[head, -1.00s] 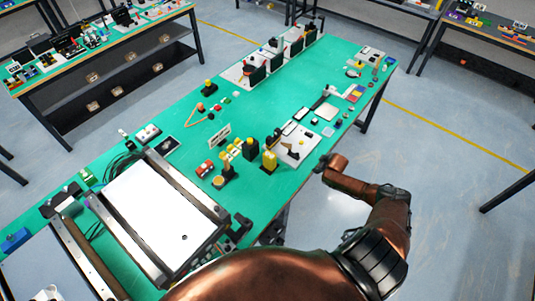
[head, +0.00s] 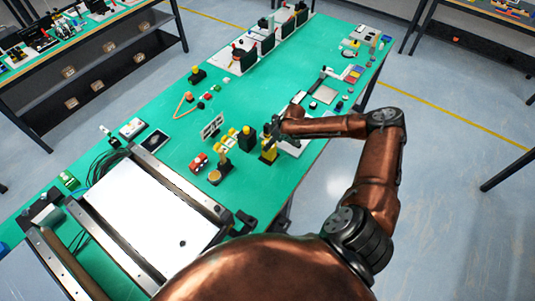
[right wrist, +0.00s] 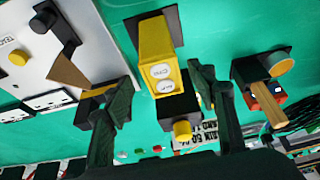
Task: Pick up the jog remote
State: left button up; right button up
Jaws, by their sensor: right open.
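The jog remote (head: 269,153) appears to be the upright yellow box with a dark base at the near right part of the green table. In the right wrist view the yellow remote (right wrist: 158,62) shows two round white buttons. My right gripper (head: 275,131) is over the remote and partly hides it in the head view. In the right wrist view my right gripper (right wrist: 162,88) is open, with one dark finger on each side of the remote; I cannot tell whether either touches it. My left gripper is in neither view.
A black box with a yellow top (head: 247,138) stands close beside the remote. A white panel (right wrist: 62,45) with a yellow button is on the other side. A brown-topped stand (head: 214,176) and a conveyor (head: 140,222) are nearer. The table's middle (head: 240,100) is mostly clear.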

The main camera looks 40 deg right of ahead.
jog(key=x, duration=0.8)
jog(key=shift+w+a+p, duration=0.1)
jog(key=shift+a+p, duration=0.1)
jog(key=shift+p, duration=0.2)
jog(key=shift+c, duration=0.2)
jog(key=c, duration=1.3)
jog(key=shift+c, duration=0.2)
